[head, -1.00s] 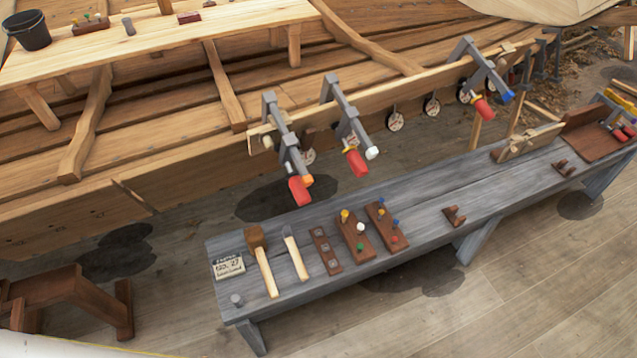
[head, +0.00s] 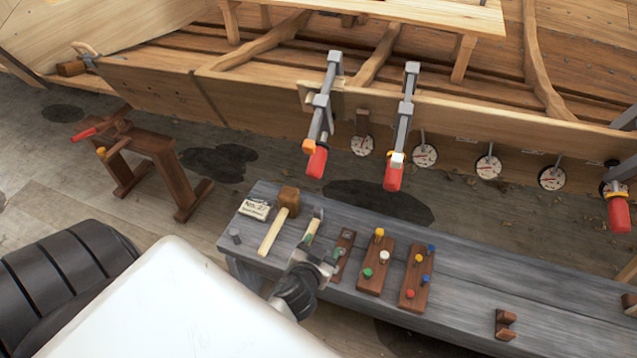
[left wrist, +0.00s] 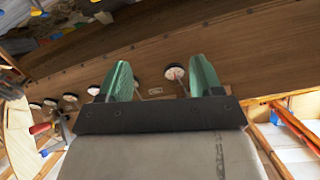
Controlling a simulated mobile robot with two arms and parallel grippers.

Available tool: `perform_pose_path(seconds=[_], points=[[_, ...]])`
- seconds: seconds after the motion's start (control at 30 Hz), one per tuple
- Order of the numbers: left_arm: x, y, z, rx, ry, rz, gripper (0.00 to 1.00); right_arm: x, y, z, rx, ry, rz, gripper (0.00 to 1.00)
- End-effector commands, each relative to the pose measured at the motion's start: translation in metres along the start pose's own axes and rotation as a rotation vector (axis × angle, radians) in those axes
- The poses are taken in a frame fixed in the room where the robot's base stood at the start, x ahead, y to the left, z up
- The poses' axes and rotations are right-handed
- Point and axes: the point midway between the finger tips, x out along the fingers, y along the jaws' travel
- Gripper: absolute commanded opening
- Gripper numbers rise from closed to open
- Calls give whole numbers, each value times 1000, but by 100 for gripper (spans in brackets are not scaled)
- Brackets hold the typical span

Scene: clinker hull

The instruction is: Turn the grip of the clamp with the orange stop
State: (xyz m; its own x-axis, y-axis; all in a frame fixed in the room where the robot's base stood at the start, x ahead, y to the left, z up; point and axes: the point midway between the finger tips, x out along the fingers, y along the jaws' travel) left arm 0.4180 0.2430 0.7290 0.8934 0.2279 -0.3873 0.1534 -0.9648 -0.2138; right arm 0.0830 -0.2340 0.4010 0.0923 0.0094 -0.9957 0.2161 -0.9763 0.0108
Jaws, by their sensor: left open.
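The clamp with the orange stop (head: 309,146) hangs on the hull's plank edge in the head view, with a grey bar and a red grip (head: 316,163) pointing down. A second clamp with a white stop (head: 397,159) and red grip hangs to its right. My left gripper (head: 323,247) is over the bench, below the orange-stop clamp and apart from it. In the left wrist view its green fingers (left wrist: 160,78) are spread, with nothing between them. I cannot pick out the orange stop in that view. My right gripper is not in view.
The grey bench (head: 470,275) carries a mallet (head: 289,200), a label card and brown peg blocks (head: 415,290). Round dials (head: 425,155) hang along the hull. Another red-gripped clamp (head: 619,213) is at the right edge. A brown trestle (head: 150,150) stands left.

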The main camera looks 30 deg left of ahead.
Motion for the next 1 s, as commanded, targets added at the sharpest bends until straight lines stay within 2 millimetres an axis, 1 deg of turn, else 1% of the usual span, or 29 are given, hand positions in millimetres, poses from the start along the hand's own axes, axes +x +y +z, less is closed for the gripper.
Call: perform_pose_path(seconds=[0.03, 0.1, 0.2, 0.3, 0.37, 0.47, 0.57, 0.8, 1.0], points=[[0, -11, -22, -20, 82, -47, 65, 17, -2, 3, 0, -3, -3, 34], [-8, -29, -55, -42, 175, -106, 65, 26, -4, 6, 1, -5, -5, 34], [-22, -49, -90, -64, 276, -169, 65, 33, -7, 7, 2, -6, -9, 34], [-32, -61, -110, -77, 335, -206, 65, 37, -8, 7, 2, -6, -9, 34], [-35, -65, -117, -81, 353, -217, 65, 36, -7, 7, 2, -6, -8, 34], [-30, -69, -126, -81, 364, -223, 65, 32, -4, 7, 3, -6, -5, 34], [-17, -73, -132, -80, 363, -223, 65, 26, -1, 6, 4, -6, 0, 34], [26, -83, -147, -80, 363, -221, 65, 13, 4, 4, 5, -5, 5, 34], [51, -89, -155, -80, 361, -221, 65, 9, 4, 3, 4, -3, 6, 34]])
